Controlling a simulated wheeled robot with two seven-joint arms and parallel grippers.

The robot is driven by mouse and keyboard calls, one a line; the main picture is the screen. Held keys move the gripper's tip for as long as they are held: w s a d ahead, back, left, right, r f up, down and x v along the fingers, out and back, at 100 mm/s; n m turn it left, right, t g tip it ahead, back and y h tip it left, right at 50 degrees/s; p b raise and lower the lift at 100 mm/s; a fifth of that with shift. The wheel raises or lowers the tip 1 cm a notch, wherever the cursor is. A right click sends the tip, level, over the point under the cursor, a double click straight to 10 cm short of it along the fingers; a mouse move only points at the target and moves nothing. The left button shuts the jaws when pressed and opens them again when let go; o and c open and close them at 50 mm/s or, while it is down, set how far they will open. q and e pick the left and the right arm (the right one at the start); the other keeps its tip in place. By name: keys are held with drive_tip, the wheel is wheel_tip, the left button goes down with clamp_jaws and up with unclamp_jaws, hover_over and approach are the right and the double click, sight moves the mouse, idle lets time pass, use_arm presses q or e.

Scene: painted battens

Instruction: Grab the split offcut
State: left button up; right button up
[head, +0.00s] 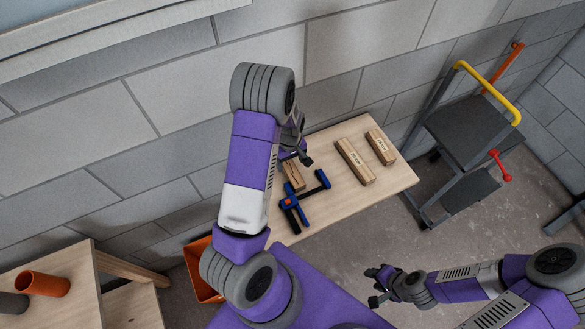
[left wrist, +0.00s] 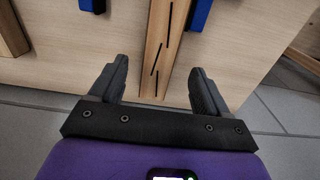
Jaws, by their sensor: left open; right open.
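The split offcut (head: 292,178), a short wooden piece, lies on the pale wooden table beside the blue clamps. In the left wrist view, the offcut (left wrist: 163,45) shows dark cracks along its top and runs between my open left fingers. My left gripper (head: 296,157) is at the offcut's far end in the head view; the left wrist view shows its fingers (left wrist: 160,70) apart on either side, with gaps. I cannot tell its exact height over the piece. My right gripper (head: 373,287) is open and empty, away from the table over the floor.
Blue and black clamps (head: 291,207) lie close to the offcut. Two labelled wooden blocks (head: 355,161) (head: 381,147) lie further right on the table (head: 330,205). A step stool (head: 470,135) stands at the right. An orange bin (head: 196,272) and a bench with an orange cylinder (head: 43,284) are at left.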

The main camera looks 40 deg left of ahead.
sight(291, 169)
use_arm(q)
wheel_tip(291, 169, down, 5)
drive_tip(key=shift+r, duration=0.1)
drive_tip(key=c, duration=1.2)
